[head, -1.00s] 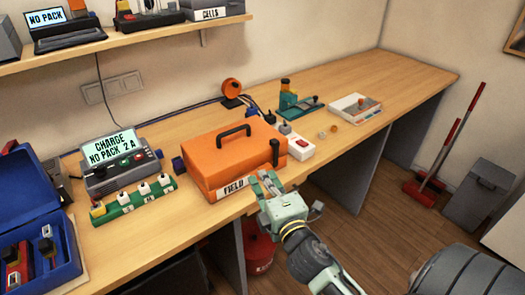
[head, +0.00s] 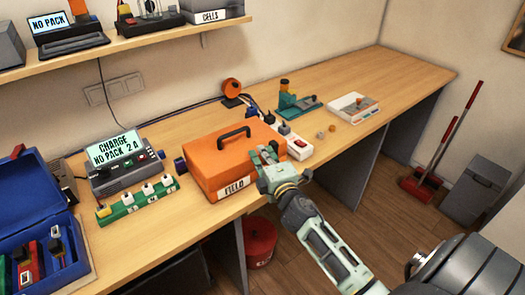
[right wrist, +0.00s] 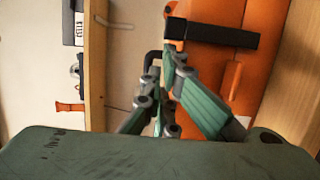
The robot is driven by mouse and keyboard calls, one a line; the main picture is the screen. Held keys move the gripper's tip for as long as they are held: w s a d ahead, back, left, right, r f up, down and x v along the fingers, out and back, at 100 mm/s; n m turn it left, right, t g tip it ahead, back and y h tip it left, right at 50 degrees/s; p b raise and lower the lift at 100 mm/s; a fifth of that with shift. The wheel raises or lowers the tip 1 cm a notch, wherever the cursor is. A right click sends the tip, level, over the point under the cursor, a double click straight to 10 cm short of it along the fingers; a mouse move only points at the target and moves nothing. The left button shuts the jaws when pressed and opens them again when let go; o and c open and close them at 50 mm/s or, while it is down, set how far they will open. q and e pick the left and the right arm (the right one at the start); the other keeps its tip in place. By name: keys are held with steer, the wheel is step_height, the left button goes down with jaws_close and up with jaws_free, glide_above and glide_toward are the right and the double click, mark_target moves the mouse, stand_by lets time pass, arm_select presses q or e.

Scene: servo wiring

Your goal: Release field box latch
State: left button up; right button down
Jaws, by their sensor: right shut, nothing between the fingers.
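The orange field box (head: 225,165) sits closed on the workbench, its black handle (head: 234,131) on the lid and a FIELD label on its front. My right gripper (head: 265,156) is at the box's right front corner, its fingers shut and empty. In the right wrist view, a dark bar that looks like the latch (right wrist: 235,38) lies across the orange box. The right fingertips (right wrist: 170,55) are close to the bar's left end; I cannot tell whether they touch. In the head view the gripper hides the latch area. My left gripper is not in view.
A charger (head: 120,165) and a green strip with white plugs (head: 138,202) stand left of the box. An open blue case (head: 35,200) is at far left. A white power strip (head: 298,146) lies just right of the box. The far right bench top is clear.

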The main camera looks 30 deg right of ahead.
steer(key=shift+w+d, duration=0.1)
steer(key=shift+d, duration=1.3)
steer(key=shift+a, duration=0.1)
